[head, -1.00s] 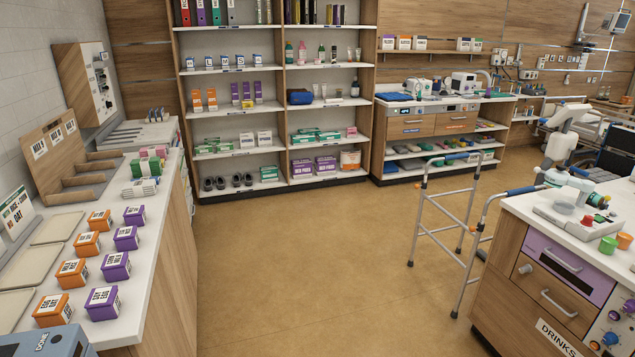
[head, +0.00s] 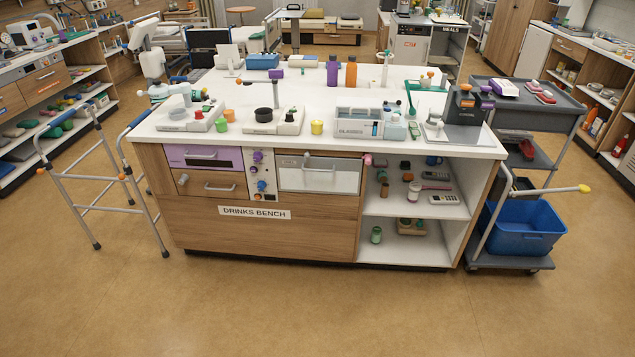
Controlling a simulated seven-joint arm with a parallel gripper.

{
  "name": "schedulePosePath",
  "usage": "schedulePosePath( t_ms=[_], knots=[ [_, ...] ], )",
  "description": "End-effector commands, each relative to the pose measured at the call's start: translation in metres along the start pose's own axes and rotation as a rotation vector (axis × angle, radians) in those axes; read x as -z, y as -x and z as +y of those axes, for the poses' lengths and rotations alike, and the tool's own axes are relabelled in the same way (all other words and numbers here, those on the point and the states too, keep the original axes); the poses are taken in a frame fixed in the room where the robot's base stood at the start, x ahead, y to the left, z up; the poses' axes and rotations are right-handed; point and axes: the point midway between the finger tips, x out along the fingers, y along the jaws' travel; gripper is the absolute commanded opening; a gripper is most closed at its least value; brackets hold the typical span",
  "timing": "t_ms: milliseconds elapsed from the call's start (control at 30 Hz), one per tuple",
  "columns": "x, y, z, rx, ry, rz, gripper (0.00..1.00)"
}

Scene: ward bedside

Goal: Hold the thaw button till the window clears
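No button marked as thaw can be made out in the head view, and no label reading thaw is legible. The drinks bench (head: 200,231) stands in the middle. Its front has a narrow control panel (head: 262,176) with several purple and pale knobs. Right of the panel is a white-and-grey front with a handle (head: 319,179); whether it holds a window, clear or frosted, I cannot tell. Left of the panel is a purple drawer front with a dark slot (head: 203,157). My gripper is not in view.
A walking frame (head: 82,205) stands left of the bench. A grey trolley (head: 560,110) with a blue tub (head: 524,228) stands at its right. Bottles, cups and small devices crowd the bench top. The floor (head: 300,310) in front is clear.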

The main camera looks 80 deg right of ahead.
Motion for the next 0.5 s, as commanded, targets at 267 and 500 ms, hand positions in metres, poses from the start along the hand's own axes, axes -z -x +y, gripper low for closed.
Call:
schedulePosePath(
  t_ms=[267,500],
  knots=[
    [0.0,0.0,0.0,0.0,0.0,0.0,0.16],
    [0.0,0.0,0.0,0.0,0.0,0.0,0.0]
  ],
)
